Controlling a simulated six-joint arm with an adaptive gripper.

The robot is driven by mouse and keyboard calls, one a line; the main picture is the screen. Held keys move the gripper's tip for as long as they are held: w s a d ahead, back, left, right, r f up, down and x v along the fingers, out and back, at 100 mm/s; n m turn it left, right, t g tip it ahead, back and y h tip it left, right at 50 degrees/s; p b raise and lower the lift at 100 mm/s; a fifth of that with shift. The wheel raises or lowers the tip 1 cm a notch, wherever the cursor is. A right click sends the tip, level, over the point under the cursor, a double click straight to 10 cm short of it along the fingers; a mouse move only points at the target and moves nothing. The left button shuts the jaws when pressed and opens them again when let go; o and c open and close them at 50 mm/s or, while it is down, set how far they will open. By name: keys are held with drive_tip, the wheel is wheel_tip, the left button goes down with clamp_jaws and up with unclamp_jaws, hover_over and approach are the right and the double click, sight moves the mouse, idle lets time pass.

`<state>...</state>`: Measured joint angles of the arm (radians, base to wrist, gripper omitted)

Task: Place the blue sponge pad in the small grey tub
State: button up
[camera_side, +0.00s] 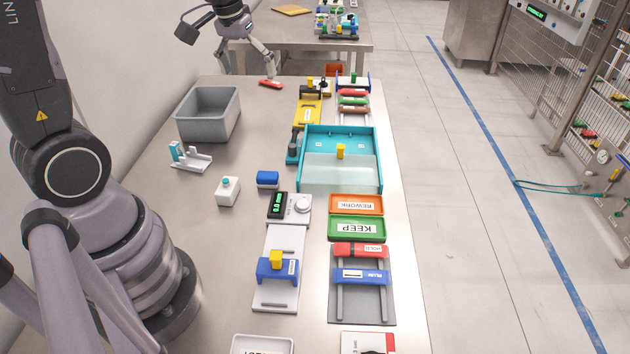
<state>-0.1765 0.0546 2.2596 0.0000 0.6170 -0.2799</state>
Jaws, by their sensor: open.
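The blue sponge pad (267,179) is a small blue block lying on the steel table, left of the teal-edged tray. The grey tub (210,130) stands open and upright near the table's left edge, farther back than the pad. The part of its inside that I see looks empty. My gripper (246,68) is at the far end of the table, beyond the tub and well away from the pad. Its fingers are spread with nothing between them. A small red piece (270,84) lies near its right finger; I cannot tell whether they touch.
A white box with a teal button (228,191) stands left of the pad. A display unit (289,208) is just in front of it. A white bracket (190,158) lies before the tub. The teal tray (378,162) is at right. Bare table separates pad and tub.

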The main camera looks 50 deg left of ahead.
drive_tip(key=w+a+f+n+g, duration=0.1)
drive_tip(key=w+a+f+n, duration=0.15)
drive_tip(key=f, duration=0.45)
drive_tip(key=w+a+f+n+g, duration=0.1)
drive_tip(key=w+a+f, duration=0.15)
drive_tip(key=f, duration=0.45)
hover_over(267, 175)
wheel_tip(267, 175, down, 11)
drive_tip(key=shift+d+f, duration=0.1)
drive_tip(key=shift+f, duration=2.8)
drive_tip(key=shift+r, duration=0.1)
drive_tip(key=c, duration=1.1)
